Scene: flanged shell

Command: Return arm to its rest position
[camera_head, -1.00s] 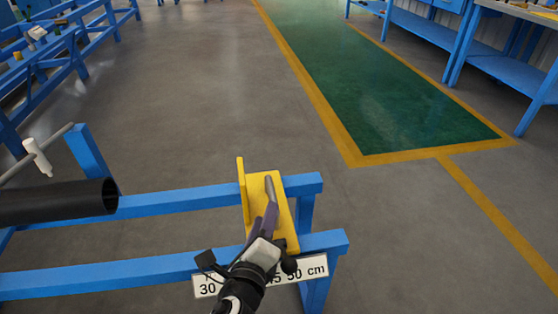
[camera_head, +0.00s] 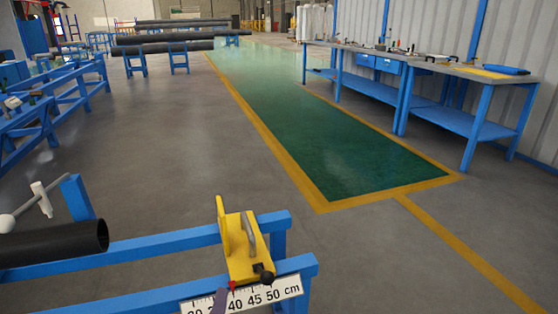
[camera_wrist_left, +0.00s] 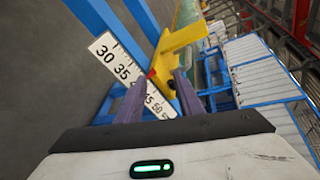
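My left gripper (camera_head: 220,301) shows only as a purple fingertip at the bottom edge of the head view, in front of the scale. In the left wrist view its two purple fingers (camera_wrist_left: 159,82) stand apart with nothing held between them. The yellow stop (camera_head: 240,262) with a grey handle (camera_head: 248,230) and a black knob sits on the blue frame; it also shows in the wrist view (camera_wrist_left: 183,38), beyond the fingers. A red pointer (camera_head: 232,287) is at the white scale (camera_head: 288,287), near the 40 mark. My right gripper is in neither view.
A black pipe (camera_head: 60,243) lies on the left over the blue frame (camera_head: 150,245), its open end short of the stop. A blue workbench (camera_head: 465,120) stands at the right. The green walkway (camera_head: 300,140) and grey floor between are clear.

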